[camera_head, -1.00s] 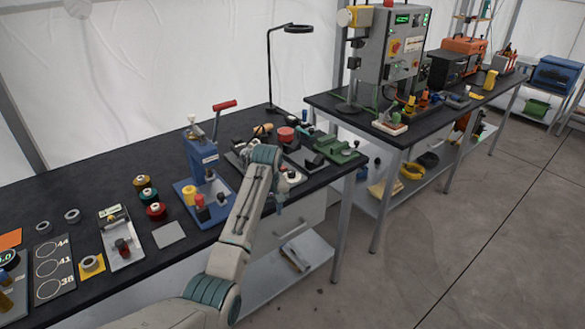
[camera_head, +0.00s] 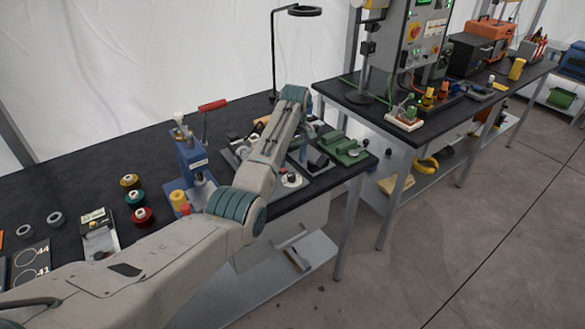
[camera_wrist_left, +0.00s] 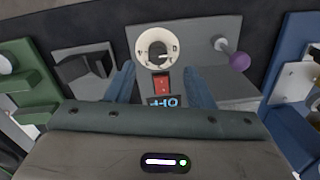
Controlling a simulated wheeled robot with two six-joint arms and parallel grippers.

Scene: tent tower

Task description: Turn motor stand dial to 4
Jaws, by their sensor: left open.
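The motor stand (camera_wrist_left: 205,70) is a grey unit between the green vise and the blue press. Its dial (camera_wrist_left: 157,48) is a dark knob with a white mark inside a white ring; the numbers are too small to read. The dial also shows in the head view (camera_head: 291,180) near the table's front edge. Below it in the wrist view are a red switch (camera_wrist_left: 162,84) and a small blue display (camera_wrist_left: 163,102). My left gripper (camera_wrist_left: 160,72) is open and empty, its blue fingers pointing toward the dial's two sides. In the head view my left arm partly hides the stand. My right gripper is not seen.
A green vise (camera_head: 343,147) stands right of the stand, and a blue press (camera_head: 193,165) with a red handle stands left. A purple-knobbed lever (camera_wrist_left: 239,61) sticks up beside the dial. Wire spools (camera_head: 135,197) and a lamp (camera_head: 273,60) are also on the table.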

